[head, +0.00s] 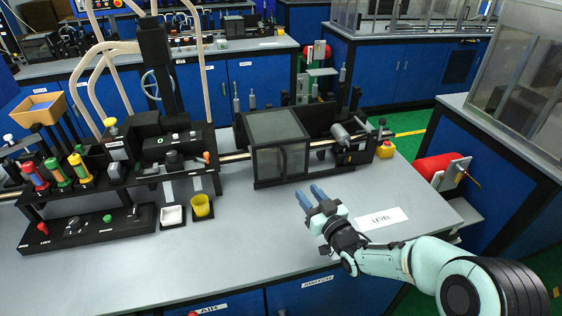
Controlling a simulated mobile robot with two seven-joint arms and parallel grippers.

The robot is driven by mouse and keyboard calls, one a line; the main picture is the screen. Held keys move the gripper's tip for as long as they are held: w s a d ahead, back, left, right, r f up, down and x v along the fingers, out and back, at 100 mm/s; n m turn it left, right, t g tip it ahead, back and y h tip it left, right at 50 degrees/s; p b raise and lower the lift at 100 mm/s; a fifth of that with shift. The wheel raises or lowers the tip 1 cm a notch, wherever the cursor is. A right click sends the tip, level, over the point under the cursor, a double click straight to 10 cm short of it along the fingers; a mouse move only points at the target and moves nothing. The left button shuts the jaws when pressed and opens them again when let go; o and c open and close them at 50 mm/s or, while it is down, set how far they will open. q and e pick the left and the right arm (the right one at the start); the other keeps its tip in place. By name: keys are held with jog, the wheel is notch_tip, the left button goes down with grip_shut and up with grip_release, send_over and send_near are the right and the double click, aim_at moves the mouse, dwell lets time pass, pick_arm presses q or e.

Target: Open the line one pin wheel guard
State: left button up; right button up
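A box-shaped guard (275,130) with a dark frame and see-through grey panels stands on the grey bench, right of centre. Its top and front panels look closed, and a small upright handle (284,160) shows on its front. No label on it can be read, and what is inside is hard to make out. My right gripper (308,191) is in front of the guard's right part, nearer the bench's front edge and apart from the guard. Its two blue fingers point toward the back left with a narrow gap between them, empty. My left gripper is not in view.
A white LEVEL card (382,218) lies right of my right gripper. The bench front between the cup and my gripper is clear.

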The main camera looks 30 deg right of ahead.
jog(key=p, duration=0.2)
send_near(276, 147)
jog(key=w+d+f, duration=0.1)
jog(key=w+f, duration=0.3)
jog(key=shift+w+f, duration=0.25)
jog(key=shift+w, duration=0.05)
jog(key=shift+d, duration=0.1)
jog(key=shift+c, duration=0.3)
grip_shut()
